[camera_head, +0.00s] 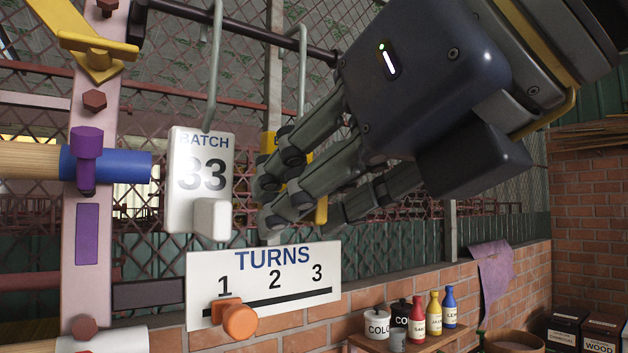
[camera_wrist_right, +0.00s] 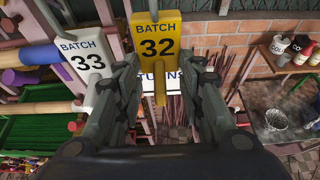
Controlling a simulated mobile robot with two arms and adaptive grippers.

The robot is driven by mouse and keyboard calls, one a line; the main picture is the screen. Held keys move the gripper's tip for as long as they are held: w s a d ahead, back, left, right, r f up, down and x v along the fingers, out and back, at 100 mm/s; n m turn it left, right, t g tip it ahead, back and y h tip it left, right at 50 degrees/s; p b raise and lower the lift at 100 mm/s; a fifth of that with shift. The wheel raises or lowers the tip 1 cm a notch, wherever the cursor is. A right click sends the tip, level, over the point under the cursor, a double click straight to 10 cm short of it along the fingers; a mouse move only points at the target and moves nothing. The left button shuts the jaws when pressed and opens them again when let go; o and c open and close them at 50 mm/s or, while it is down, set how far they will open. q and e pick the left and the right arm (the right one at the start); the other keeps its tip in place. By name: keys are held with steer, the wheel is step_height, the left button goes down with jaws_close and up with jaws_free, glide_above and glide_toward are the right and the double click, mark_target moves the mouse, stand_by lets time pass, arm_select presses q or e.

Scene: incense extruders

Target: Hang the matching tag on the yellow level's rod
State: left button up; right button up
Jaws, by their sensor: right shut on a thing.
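The yellow tag marked BATCH 32 (camera_wrist_right: 157,28) is between the fingers of my right gripper (camera_wrist_right: 158,75), which is shut on its grip knob. In the head view the fingers of my right gripper (camera_head: 285,195) hide most of this tag (camera_head: 268,142). A grey wire hook (camera_head: 302,70) rises above it to the dark rod (camera_head: 250,33); I cannot tell whether it bears on the rod. A white tag marked BATCH 33 (camera_head: 185,185) hangs by its own hook just left of it. A yellow bracket (camera_head: 97,50) is on the pink post at upper left. My left gripper is out of view.
A white TURNS panel (camera_head: 263,280) with an orange knob (camera_head: 239,321) is below the tags. A blue-ended roller (camera_head: 115,165) with a purple clamp is at left. Bottles and jars stand on a shelf (camera_head: 420,340) at lower right. Chain-link fencing is behind.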

steer(key=shift+s+f, duration=0.1)
steer(key=shift+f, duration=0.05)
steer(key=shift+f+b, duration=0.25)
steer(key=shift+b, duration=0.1)
steer(key=o, duration=1)
steer(key=shift+c, duration=0.2)
steer(key=shift+r, duration=0.1)
